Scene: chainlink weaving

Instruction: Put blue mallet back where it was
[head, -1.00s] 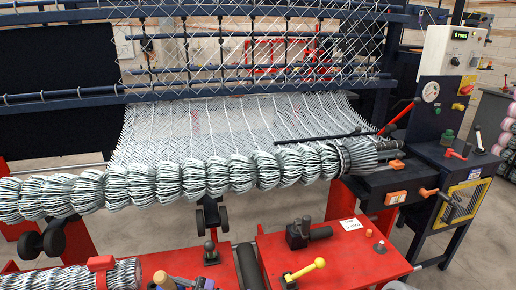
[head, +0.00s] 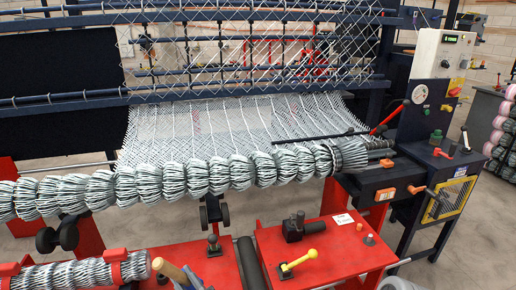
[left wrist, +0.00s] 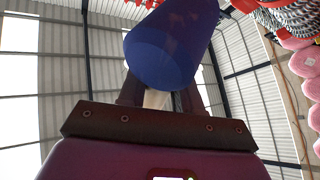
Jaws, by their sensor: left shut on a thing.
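The blue mallet shows in the left wrist view, with its large blue head (left wrist: 166,52) just beyond the fingers. A short pale piece of its handle (left wrist: 156,99) shows below the head. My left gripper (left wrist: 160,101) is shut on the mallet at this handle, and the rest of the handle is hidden. My right gripper is in neither view.
A red bench (head: 325,262) carries a black clamp (head: 296,228) and a yellow-knobbed lever (head: 299,262). A long wire mesh roll (head: 170,180) crosses the middle. A control cabinet (head: 437,85) stands at right.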

